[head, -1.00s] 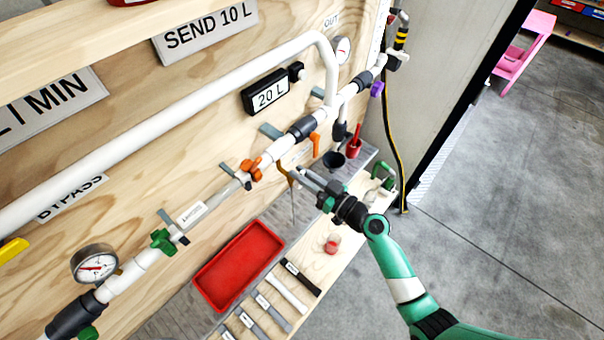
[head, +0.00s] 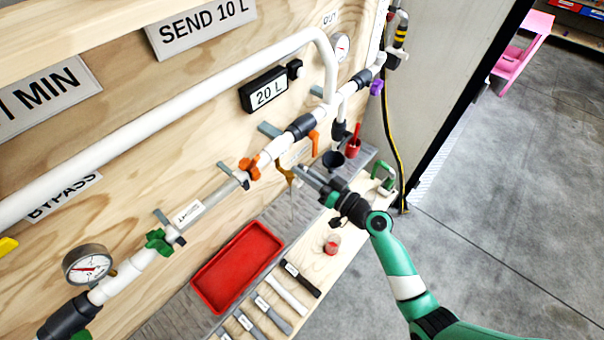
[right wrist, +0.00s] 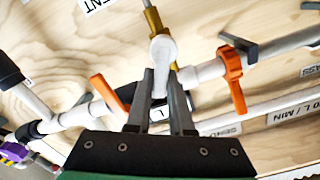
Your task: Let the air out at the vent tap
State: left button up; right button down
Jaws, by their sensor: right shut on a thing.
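The brass vent tap (head: 286,174) hangs below the white pipe on the wooden wall in the head view. In the right wrist view its brass body (right wrist: 153,20) is at the top, with a pale grey lever (right wrist: 162,50) below it. My right gripper (right wrist: 162,75) is shut on the lever, its two dark fingers on either side of it. In the head view my right gripper (head: 300,173) reaches the tap from the right and partly hides it. A label ending in "ENT" (right wrist: 97,3) is by the tap. My left gripper is not in view.
An orange lever (head: 314,137) is close above my right gripper. Below lie a red tray (head: 196,283), several tools and a small red-topped jar (head: 332,244).

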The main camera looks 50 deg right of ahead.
jog(key=shift+d+f+m+b, duration=0.35)
jog(key=shift+f+m, duration=0.2)
jog(key=shift+m, duration=1.55)
jog(key=shift+d+f+m+b, duration=0.35)
jog(key=shift+f+m, duration=0.2)
jog(key=shift+m, duration=1.55)
jog(key=shift+d+f+m+b, duration=0.35)
jog(key=shift+f+m, duration=0.2)
jog(key=shift+m, duration=1.55)
jog(key=c, duration=0.8)
grip_release()
jog(key=s, duration=1.1)
jog(key=shift+s+d+p, duration=0.3)
jog(key=shift+p, duration=0.05)
